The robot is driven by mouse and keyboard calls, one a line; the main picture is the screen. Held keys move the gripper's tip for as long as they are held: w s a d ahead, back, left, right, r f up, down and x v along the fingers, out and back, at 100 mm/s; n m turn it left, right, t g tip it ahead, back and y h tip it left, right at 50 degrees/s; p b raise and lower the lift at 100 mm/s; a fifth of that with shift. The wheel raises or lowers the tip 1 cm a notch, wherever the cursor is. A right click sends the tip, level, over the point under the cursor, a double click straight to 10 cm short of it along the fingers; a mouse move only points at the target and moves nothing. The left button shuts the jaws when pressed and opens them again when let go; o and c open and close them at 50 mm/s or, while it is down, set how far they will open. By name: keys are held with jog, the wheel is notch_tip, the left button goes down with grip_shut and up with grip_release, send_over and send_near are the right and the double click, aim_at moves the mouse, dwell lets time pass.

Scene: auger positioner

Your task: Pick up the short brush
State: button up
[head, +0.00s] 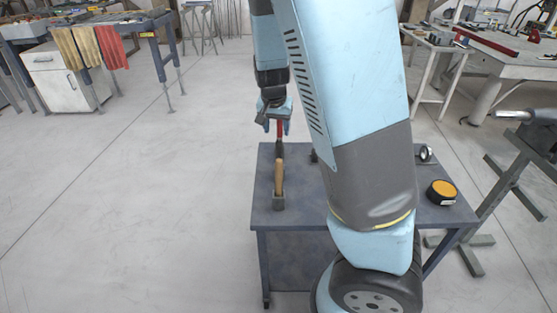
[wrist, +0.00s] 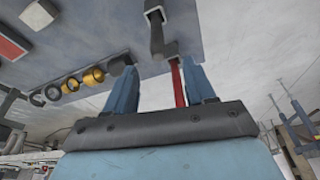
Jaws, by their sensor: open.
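My gripper (head: 277,122) hangs over the far left part of the small blue-grey table (head: 300,215). In the wrist view its two blue fingers (wrist: 160,88) are apart. A slim red handle (wrist: 179,85) stands between them, close to the right finger; I cannot tell whether they touch. The red handle (head: 280,128) also shows below my gripper in the head view. In front of it is a wooden-handled tool (head: 279,178) by a dark block (head: 278,203). I cannot tell for sure which of these is the short brush; no bristles show.
My arm hides the table's middle. A yellow-and-black round item (head: 441,192) lies at the table's right. In the wrist view, several ring-shaped items (wrist: 70,84) form a row at left. Workbenches stand farther back, and a metal stand (head: 500,195) is at right. Floor at left is clear.

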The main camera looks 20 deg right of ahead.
aim_at(279, 140)
jog(key=shift+x, duration=4.4)
jog(key=shift+s+d, duration=0.1)
grip_shut()
